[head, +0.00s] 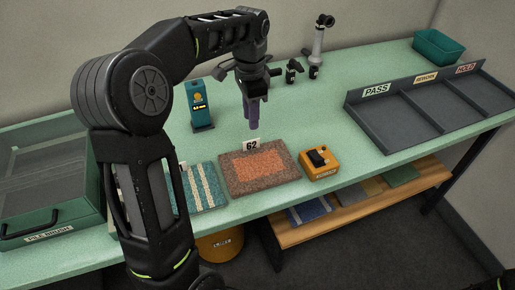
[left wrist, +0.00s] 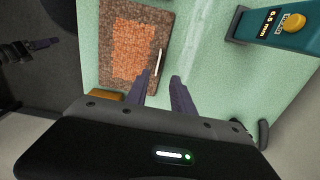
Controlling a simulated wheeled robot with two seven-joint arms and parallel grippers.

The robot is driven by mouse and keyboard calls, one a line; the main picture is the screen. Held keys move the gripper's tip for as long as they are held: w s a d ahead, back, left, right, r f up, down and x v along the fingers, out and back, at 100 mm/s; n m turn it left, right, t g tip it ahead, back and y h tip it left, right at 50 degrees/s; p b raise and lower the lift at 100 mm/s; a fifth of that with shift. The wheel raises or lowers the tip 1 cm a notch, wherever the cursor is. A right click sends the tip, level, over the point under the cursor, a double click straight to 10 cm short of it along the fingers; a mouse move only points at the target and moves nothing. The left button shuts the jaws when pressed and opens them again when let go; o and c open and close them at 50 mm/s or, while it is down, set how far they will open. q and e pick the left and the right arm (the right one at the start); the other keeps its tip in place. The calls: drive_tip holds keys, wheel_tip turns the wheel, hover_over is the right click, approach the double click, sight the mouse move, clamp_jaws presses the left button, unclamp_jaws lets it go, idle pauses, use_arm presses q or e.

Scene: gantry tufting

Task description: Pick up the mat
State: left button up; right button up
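A brown speckled mat with an orange middle (head: 258,167) lies flat on the green table, with a small "62" tag (head: 251,145) at its back edge. The mat also shows in the left wrist view (left wrist: 133,50). A teal mat with pale stripes (head: 204,188) lies to its left, partly behind my arm. My left gripper (head: 252,124) points down above the table behind the brown mat. Its two purple fingers stand apart with nothing between them, as the left wrist view (left wrist: 165,82) shows. A dark piece at the head view's bottom right corner may be my right arm; its fingers are unclear.
An orange box with a black top (head: 319,163) sits right of the brown mat. A teal gauge (head: 200,105) stands behind left. A green tray (head: 45,205) is at left. A grey sorting rack (head: 425,108) and a teal bin (head: 438,46) are at right. More mats lie on a lower shelf (head: 350,207).

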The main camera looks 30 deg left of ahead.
sight(259, 162)
use_arm(q)
drive_tip(key=shift+s+d+r, duration=0.1)
wheel_tip(259, 162, down, 3)
drive_tip(key=shift+r, duration=0.15)
idle(0.4)
drive_tip(key=shift+s+f+p, duration=0.1)
drive_tip(key=shift+f+p, duration=0.65)
drive_tip(key=shift+f, duration=1.85)
drive_tip(key=shift+c, duration=0.2)
clamp_jaws()
